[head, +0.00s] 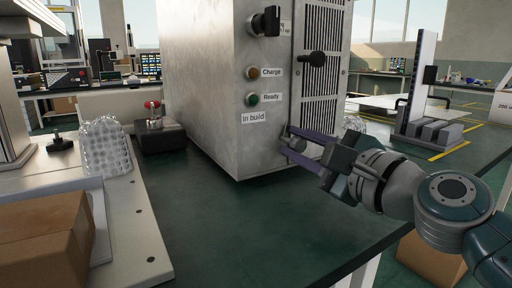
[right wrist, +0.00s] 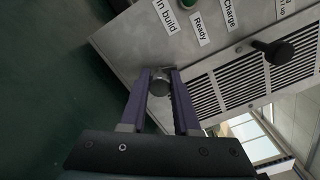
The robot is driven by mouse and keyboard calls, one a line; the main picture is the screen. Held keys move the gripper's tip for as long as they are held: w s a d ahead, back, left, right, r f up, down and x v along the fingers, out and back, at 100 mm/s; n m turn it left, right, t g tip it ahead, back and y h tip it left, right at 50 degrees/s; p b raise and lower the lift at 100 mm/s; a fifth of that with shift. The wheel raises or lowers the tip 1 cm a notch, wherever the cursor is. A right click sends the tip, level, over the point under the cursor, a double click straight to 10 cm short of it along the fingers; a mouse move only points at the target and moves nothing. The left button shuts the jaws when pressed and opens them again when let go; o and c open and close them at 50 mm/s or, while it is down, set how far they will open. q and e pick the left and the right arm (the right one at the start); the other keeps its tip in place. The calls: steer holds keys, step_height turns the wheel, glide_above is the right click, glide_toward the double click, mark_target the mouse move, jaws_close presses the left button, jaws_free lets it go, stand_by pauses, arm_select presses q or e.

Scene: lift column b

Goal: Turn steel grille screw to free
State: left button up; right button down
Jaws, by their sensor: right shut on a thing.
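The steel grille (head: 320,75) is a slotted panel on the side of a grey cabinet (head: 205,95). My right gripper (head: 291,142) is at the grille's lower near corner, its purple fingers pointing at the panel. In the right wrist view, the fingers are shut on a round grey screw head (right wrist: 159,86). The screw sits at the panel's corner, near the "In build" label. Its shaft is hidden behind the head. My left gripper is not in view.
A black knob (head: 317,59) sticks out of the grille above my right gripper. A black rotary switch (head: 266,21) and Charge and Ready lamps are on the cabinet front. The green bench top (head: 235,225) in front is clear.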

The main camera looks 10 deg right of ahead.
steer(key=shift+n+b, duration=0.3)
steer(key=shift+n, duration=1.3)
steer(key=c, duration=0.6)
jaws_free()
steer(key=shift+c, duration=0.2)
steer(key=p+v, duration=0.1)
steer(key=v, duration=0.9)
steer(key=shift+r, duration=0.1)
